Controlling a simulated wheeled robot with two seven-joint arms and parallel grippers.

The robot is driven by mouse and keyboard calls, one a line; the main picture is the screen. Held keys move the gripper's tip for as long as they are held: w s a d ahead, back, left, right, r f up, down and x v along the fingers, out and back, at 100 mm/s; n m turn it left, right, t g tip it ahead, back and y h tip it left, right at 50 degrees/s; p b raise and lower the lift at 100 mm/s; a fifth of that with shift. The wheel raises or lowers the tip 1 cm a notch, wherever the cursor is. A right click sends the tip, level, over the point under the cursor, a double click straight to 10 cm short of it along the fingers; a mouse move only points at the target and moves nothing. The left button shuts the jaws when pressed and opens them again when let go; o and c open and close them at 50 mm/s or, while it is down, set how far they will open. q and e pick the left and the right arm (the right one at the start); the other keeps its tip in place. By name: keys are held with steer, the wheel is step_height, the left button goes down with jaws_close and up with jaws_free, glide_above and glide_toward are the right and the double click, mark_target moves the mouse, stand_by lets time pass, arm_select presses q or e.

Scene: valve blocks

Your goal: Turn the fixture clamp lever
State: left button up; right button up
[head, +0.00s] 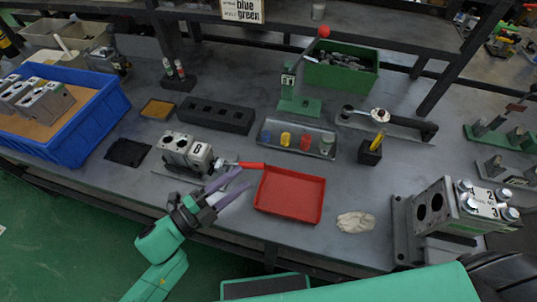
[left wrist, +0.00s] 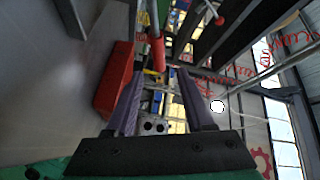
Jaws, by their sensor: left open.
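The clamp lever has a red handle (head: 251,165) that points right from the fixture holding a grey valve block marked B (head: 187,152). In the left wrist view, the red handle (left wrist: 157,50) shows beyond the fingers, between their lines. My left gripper (head: 243,180) is open, with its purple fingers just in front of the handle and below it in the picture. No contact with the handle can be made out. The left wrist view shows the two fingers (left wrist: 162,85) spread apart with nothing between their pads. My right gripper is not in view.
A red tray (head: 290,193) lies just right of the handle, close to the left fingers. A blue bin (head: 95,125) with grey blocks stands at the left. A tray of small coloured parts (head: 268,136) lies behind. A larger valve block (head: 435,208) stands at the right.

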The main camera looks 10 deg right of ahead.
arm_select(q)
steer(key=p+x, duration=0.1)
steer(key=x, duration=0.9)
steer(key=shift+d+f, duration=0.1)
jaws_close()
stand_by(0.8)
